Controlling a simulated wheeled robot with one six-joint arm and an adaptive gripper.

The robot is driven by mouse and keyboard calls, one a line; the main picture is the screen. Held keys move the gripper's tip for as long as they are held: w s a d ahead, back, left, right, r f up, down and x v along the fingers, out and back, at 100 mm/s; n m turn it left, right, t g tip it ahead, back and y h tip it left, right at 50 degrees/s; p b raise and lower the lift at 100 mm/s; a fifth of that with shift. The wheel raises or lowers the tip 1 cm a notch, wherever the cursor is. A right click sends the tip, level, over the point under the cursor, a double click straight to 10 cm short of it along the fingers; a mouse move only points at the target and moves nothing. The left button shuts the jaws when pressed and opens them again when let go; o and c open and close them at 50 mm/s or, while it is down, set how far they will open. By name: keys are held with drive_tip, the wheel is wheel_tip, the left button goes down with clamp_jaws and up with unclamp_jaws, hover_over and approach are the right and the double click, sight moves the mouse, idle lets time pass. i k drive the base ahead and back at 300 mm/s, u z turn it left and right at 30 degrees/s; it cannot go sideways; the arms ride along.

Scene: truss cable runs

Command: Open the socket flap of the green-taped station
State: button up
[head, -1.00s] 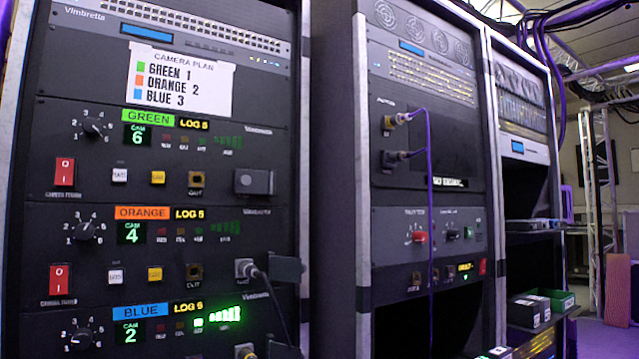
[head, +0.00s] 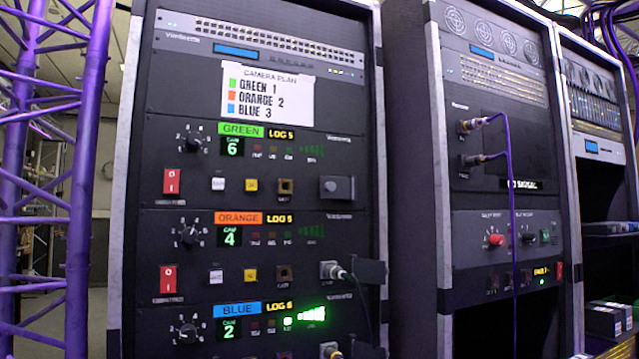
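The green-taped station (head: 318,160) is the upper of the three stations in the left rack. It has a green GREEN label (head: 240,130) and a display reading CAM 6. Its socket flap (head: 337,188), a dark square cover with a round knob, sits at the right end of the panel and looks shut. The orange-taped station (head: 320,245) below has its flap (head: 373,272) swung out to the right, with a cable plug (head: 333,271) in the socket. My gripper is not in view.
A paper camera plan (head: 268,95) lists GREEN 1, ORANGE 2, BLUE 3. The blue-taped station (head: 250,328) is lowest. A purple truss (head: 85,200) stands left of the rack. A second rack (head: 505,210) with purple cables (head: 508,170) stands to the right.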

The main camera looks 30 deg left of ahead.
sight(330, 188)
drive_tip(key=k, duration=0.35)
drive_tip(key=u, duration=0.85)
